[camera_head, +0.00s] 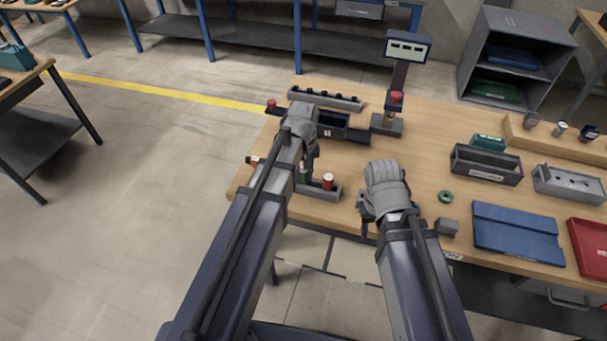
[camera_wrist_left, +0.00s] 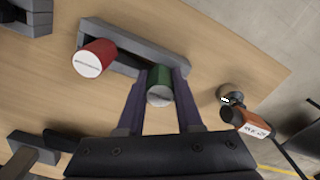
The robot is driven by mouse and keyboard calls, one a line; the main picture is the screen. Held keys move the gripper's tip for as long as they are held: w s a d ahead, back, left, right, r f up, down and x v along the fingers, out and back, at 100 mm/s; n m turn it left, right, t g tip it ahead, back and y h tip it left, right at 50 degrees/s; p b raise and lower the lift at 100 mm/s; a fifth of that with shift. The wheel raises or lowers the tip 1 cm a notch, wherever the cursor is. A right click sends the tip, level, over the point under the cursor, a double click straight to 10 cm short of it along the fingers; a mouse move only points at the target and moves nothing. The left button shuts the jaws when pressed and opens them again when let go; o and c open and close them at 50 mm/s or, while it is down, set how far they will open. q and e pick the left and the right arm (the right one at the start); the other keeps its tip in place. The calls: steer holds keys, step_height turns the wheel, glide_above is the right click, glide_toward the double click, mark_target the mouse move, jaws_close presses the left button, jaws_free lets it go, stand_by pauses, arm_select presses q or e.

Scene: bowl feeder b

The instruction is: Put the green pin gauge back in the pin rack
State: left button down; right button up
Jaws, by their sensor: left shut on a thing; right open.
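The green pin gauge (camera_wrist_left: 160,84) is between the fingers of my left gripper (camera_wrist_left: 158,92), which is shut on it. It also shows in the head view (camera_head: 303,176), below the left hand. It is at one end of the grey pin rack (camera_wrist_left: 122,62); I cannot tell whether it is seated or held just above. A red pin gauge (camera_wrist_left: 95,58) stands at the rack's other end; it and the rack (camera_head: 333,194) show in the head view too. My right gripper (camera_head: 368,222) is open and empty near the table's front edge.
An orange-handled tool (camera_wrist_left: 250,118) lies beside the rack, near the table's left edge. A dark bin (camera_head: 345,130) and a display post (camera_head: 398,80) stand behind the rack. A green ring (camera_head: 445,196), grey block (camera_head: 446,227) and blue folder-like item (camera_head: 515,232) lie to the right.

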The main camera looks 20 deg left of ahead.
arm_select(q)
steer(key=shift+f, duration=0.35)
steer(key=c, duration=0.6)
jaws_free()
steer(key=shift+r, duration=0.15)
step_height(320, 180, up, 13)
steer(key=p, duration=1.3)
steer(key=s+d+m, duration=0.3)
steer(key=s, duration=0.1)
steer(key=s+d+m, duration=0.3)
steer(key=s+d, duration=0.1)
steer(key=s, duration=0.1)
steer(key=s+d+m+y, duration=0.1)
steer(key=s+d+m, duration=0.2)
steer(key=s, duration=0.2)
steer(key=shift+s+d, duration=0.1)
steer(key=shift+d, duration=0.1)
